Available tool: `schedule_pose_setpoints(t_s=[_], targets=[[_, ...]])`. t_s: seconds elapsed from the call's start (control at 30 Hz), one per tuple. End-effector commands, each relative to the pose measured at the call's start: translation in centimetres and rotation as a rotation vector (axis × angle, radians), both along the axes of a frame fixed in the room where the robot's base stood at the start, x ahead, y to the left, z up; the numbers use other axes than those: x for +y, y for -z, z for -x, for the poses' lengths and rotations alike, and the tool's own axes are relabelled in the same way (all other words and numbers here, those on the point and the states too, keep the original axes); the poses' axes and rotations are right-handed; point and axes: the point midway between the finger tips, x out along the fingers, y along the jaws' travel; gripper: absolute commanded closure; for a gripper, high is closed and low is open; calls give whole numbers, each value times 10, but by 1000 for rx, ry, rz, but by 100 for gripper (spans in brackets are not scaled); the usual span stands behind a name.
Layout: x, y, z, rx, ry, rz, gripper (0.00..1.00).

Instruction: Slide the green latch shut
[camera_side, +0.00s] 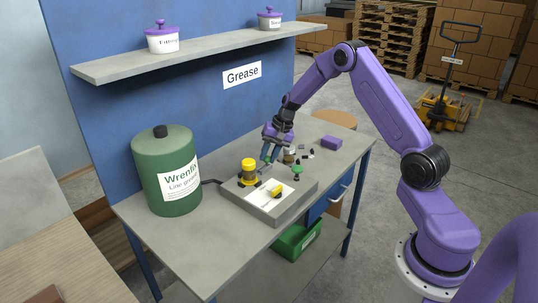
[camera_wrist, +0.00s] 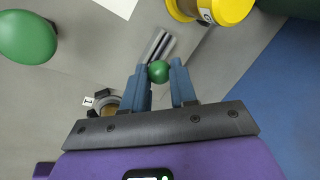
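The green latch shows as a small round green knob (camera_wrist: 160,71) beside a slotted metal rail (camera_wrist: 158,46) in the wrist view. My gripper (camera_wrist: 160,74) has its two blue-grey fingers on either side of the knob, with no clear gap on either side. In the side view my gripper (camera_side: 267,156) reaches down to the back edge of the grey fixture (camera_side: 240,208) on the bench. The fingers and arm mostly hide the latch there.
A yellow-capped part (camera_side: 248,166) stands left of my gripper, and a green mushroom-shaped knob (camera_side: 297,169) stands to its right. A small yellow part (camera_side: 277,191) sits at the front of the fixture. A large green grease drum (camera_side: 165,165) and a purple block (camera_side: 331,142) are on the bench.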

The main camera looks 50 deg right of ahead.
Motion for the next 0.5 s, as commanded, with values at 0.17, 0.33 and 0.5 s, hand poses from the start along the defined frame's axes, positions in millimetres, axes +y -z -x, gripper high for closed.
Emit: schedule_pose_setpoints(t_s=[0.17, 0.33, 0.5], targets=[[0, 0, 0, 0, 0, 0, 100], [11, -1, 0, 1, -4, -1, 100], [27, -1, 0, 1, -3, -1, 100]])
